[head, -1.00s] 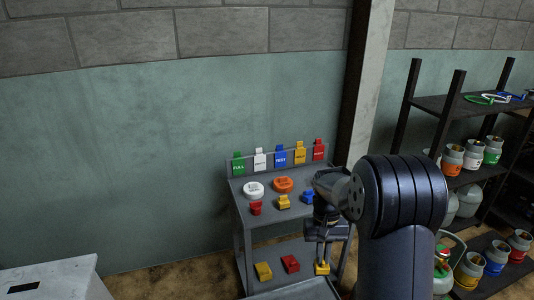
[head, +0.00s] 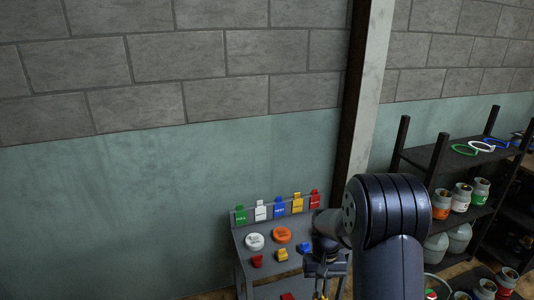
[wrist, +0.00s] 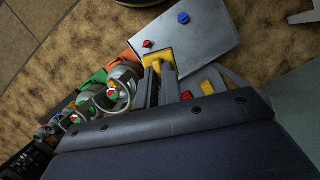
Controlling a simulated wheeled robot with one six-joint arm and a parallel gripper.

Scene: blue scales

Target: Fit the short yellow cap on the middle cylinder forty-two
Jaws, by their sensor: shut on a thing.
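My gripper (wrist: 160,82) is shut on a yellow cap (wrist: 158,56), which sticks out past the fingertips in the wrist view. In the head view my gripper (head: 322,287) hangs low in front of the cart, partly cut off by the bottom edge. Several grey cylinders with collars stand in a row at the left of the wrist view, the nearest cylinder (wrist: 125,78) left of my fingers and apart from the cap. Cylinders also stand on the rack in the head view, such as a white-labelled one (head: 461,197). No number is readable, so I cannot tell which is forty-two.
The grey cart (head: 240,262) holds another yellow cap (head: 282,255), a red cap (head: 257,261), and round white and orange pieces. Colored tags line its back. A dark rack (head: 425,157) stands right, with rings on top. A pale surface (wrist: 205,40) lies beyond the held cap.

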